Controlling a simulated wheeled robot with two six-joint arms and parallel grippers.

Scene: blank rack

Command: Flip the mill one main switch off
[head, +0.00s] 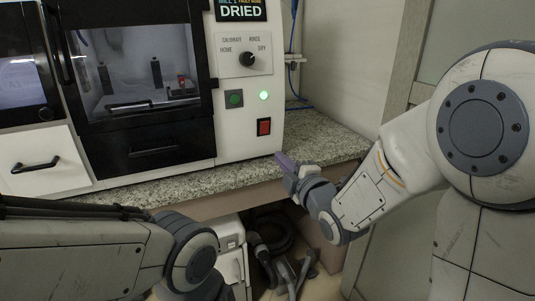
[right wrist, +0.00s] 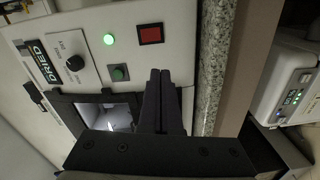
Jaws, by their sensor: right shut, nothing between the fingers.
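The mill one main switch is a red rocker (head: 264,127) in a dark frame, low on the right of the mill's white front panel. It also shows in the right wrist view (right wrist: 150,34), just above the fingertips in the picture. Which way the rocker is tipped is too small to tell. A round green light (head: 264,96) above it is lit. My right gripper (head: 281,160) is shut and empty, below and slightly right of the switch, near the counter's front edge. In the right wrist view its dark fingers (right wrist: 160,72) lie together, apart from the switch. My left gripper is out of view.
A green button (head: 234,99) and a black dial (head: 247,59) are on the same panel. The mill's windowed door (head: 141,60) is left of them. The speckled counter (head: 325,145) runs below. A white wall stands at the right.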

